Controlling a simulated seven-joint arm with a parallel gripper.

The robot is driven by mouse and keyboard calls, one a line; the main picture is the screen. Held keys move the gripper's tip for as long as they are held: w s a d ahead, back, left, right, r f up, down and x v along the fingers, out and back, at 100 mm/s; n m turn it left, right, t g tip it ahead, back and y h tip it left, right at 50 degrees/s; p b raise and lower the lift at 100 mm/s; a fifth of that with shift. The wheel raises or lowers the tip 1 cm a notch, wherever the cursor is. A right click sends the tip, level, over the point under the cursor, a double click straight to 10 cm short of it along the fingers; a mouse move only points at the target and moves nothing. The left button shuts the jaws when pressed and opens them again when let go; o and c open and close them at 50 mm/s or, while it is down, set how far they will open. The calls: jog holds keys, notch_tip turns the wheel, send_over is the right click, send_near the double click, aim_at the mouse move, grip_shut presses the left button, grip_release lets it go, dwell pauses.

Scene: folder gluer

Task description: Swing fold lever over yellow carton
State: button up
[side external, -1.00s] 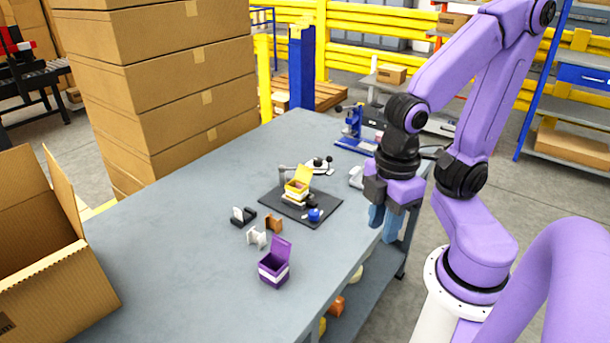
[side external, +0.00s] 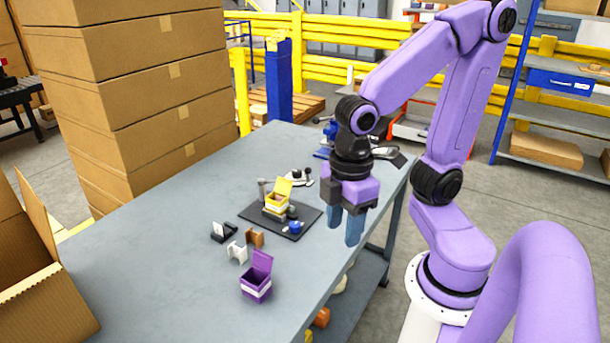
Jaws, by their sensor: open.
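The small yellow carton (side external: 278,201) sits with its lid raised in the fixture on a dark base plate (side external: 258,220). The fold lever (side external: 298,181) appears as a thin arm behind the carton, with a dark knob near its right end; it is not over the carton. A short grey post (side external: 262,189) stands at the carton's left. A blue knob (side external: 295,227) is at the front right of the fixture. My gripper (side external: 345,225) points down to the right of the plate, its blue fingers apart and empty. It touches nothing that I can see.
A purple open carton (side external: 256,284) stands at the front, with small white (side external: 237,252), brown (side external: 255,237) and black pieces nearby. A blue device is partly hidden behind my gripper. The left of the grey table (side external: 165,265) is clear. A large cardboard box (side external: 45,300) stands left.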

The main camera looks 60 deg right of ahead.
jog(key=w+d+r, duration=0.2)
jog(key=w, duration=0.9)
jog(key=m, duration=0.1)
send_over(308, 171)
notch_tip(308, 171, down, 2)
jog(key=shift+w+d+f, duration=0.1)
jog(key=shift+d+f, duration=0.05)
jog(key=shift+f, duration=2.75)
jog(key=shift+w+d+f, duration=0.1)
jog(key=shift+d+f, duration=0.05)
jog(key=shift+f, duration=2.8)
jog(key=shift+w+d+f, duration=0.1)
jog(key=shift+d+f, duration=0.05)
jog(key=shift+f, duration=2.75)
grip_shut()
